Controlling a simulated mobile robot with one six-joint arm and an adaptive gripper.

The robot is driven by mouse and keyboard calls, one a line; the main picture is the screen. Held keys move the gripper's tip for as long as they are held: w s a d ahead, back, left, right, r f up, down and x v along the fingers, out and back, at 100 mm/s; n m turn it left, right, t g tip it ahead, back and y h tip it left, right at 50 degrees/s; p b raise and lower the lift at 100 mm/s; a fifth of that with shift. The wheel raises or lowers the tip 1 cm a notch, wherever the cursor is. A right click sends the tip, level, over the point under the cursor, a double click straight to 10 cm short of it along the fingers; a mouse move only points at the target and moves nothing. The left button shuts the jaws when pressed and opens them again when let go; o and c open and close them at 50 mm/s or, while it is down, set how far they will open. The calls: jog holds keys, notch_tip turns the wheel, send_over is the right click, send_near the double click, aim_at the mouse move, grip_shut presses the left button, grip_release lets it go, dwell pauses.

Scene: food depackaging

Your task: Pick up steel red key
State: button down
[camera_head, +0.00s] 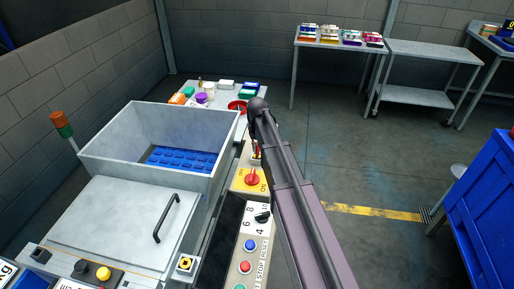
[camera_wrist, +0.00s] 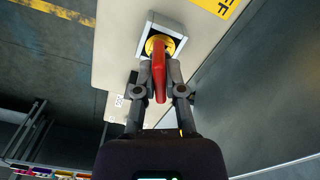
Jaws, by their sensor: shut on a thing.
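The red key (camera_wrist: 159,82) stands in a round yellow lock (camera_wrist: 166,44) on a square grey mount in the wrist view. My gripper (camera_wrist: 159,66) has one finger on each side of the key and is shut on it. The key's lower end is inside the lock and hidden. In the head view my gripper (camera_head: 257,148) is over the narrow control panel, and my arm hides most of the key and lock.
A red rotary switch on a yellow plate (camera_head: 252,178) is close in front of my gripper. A black selector knob (camera_head: 263,217) and buttons lie nearer. The open metal hopper (camera_head: 110,150) with a blue tray (camera_head: 185,159) is at left. Open floor (camera_head: 370,160) lies at right.

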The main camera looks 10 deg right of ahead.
aim_at(257, 145)
jog(key=shift+r+p, duration=3.85)
jog(key=shift+r, duration=0.3)
jog(key=shift+r, duration=0.1)
